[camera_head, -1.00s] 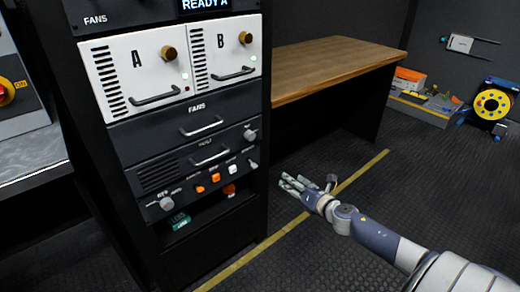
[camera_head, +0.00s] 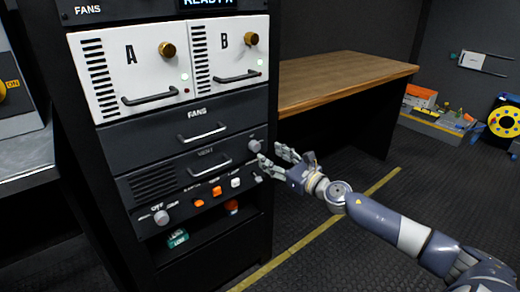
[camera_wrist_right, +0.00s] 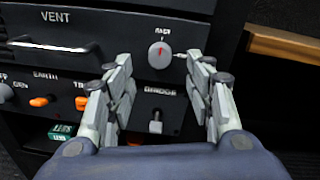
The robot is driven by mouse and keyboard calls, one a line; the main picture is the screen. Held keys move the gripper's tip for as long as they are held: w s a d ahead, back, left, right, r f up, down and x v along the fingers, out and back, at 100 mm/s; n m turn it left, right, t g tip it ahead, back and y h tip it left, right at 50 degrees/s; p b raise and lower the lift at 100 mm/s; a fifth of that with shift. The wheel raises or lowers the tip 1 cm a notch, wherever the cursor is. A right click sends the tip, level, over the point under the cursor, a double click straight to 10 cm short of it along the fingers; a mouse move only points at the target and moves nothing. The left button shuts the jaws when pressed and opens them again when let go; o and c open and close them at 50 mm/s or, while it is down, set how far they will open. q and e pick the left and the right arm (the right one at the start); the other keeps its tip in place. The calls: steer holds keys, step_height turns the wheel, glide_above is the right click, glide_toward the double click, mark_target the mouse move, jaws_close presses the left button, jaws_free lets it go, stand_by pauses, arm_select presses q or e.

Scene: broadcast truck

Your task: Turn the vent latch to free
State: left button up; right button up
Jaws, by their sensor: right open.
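The vent latch is a round grey knob (camera_head: 254,146) at the right end of the dark VENT panel. In the right wrist view the knob (camera_wrist_right: 160,54) has a red mark pointing up, toward a small label above it that is hard to read. My right gripper (camera_head: 270,154) is open and empty, just to the right of and in front of the knob. In the right wrist view its two fingers (camera_wrist_right: 159,66) stand apart, with the knob seen between their tips; I see no clear contact. My left gripper is not in view.
Below the vent panel is a row with orange and white switches (camera_head: 217,191) and a BRIDGE toggle (camera_wrist_right: 155,122). The VENT handle (camera_wrist_right: 52,46) lies left of the knob. A wooden bench (camera_head: 335,78) stands right of the rack. Floor between them is clear.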

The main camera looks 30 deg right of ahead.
mark_target(257, 147)
steer(key=shift+w+a, duration=0.2)
steer(key=shift+w, duration=1.45)
steer(key=shift+w+a, duration=0.2)
steer(key=shift+w, duration=1.4)
steer(key=c, duration=1.1)
